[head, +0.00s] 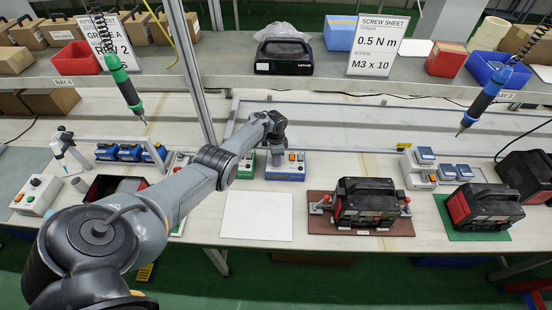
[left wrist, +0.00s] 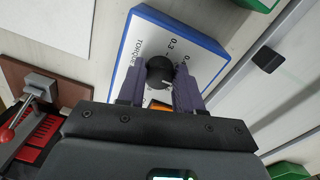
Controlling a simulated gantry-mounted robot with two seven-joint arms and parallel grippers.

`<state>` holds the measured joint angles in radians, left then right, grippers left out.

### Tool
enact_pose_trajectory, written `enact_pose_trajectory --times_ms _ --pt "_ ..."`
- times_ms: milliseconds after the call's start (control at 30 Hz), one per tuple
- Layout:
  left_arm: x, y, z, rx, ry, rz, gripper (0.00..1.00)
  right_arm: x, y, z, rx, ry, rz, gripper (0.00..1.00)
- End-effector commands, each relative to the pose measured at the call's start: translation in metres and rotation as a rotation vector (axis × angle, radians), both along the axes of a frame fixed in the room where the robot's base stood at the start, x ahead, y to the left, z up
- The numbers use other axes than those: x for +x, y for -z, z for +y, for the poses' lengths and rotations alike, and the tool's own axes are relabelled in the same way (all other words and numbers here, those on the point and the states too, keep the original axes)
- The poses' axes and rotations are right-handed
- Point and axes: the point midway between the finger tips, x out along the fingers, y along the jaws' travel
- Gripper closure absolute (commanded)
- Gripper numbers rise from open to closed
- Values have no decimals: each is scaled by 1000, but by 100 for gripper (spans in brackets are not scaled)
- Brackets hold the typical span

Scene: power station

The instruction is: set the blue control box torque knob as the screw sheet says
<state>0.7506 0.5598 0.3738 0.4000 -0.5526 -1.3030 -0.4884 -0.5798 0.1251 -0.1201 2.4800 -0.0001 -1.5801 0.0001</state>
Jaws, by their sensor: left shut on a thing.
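The blue control box (head: 285,172) stands on the bench, white-topped, with an orange button. In the left wrist view the box (left wrist: 210,42) shows the word TORQUE, a 0.3 mark and another partly hidden number. My left gripper (head: 277,153) is over the box from above. In the left wrist view its purple fingers (left wrist: 160,84) are shut on the round black torque knob (left wrist: 159,68), one on each side. The knob's pointer direction cannot be made out. The screw sheet (head: 379,46) on the shelf reads 0.5 N m, M3 x 10. My right gripper is not in view.
A green-edged control box (head: 246,167) stands just left of the blue one. A white sheet (head: 257,216) lies in front. A black device sits on a brown fixture (head: 318,226) to the right. Blue (head: 485,100) and green (head: 123,83) screwdrivers hang above the bench.

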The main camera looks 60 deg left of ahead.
Motion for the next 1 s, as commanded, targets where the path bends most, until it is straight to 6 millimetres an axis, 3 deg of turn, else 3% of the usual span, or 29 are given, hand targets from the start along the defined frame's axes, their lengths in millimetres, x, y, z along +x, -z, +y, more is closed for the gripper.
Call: enact_pose_trajectory --times_ms 567,600,733,1000 --pt "0 0 0 0 33 -1 96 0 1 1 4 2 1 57" --pt "0 0 0 0 33 -1 60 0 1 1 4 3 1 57" --pt "0 0 0 0 33 -1 41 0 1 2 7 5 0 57" --pt "0 0 0 0 33 0 40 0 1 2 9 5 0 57"
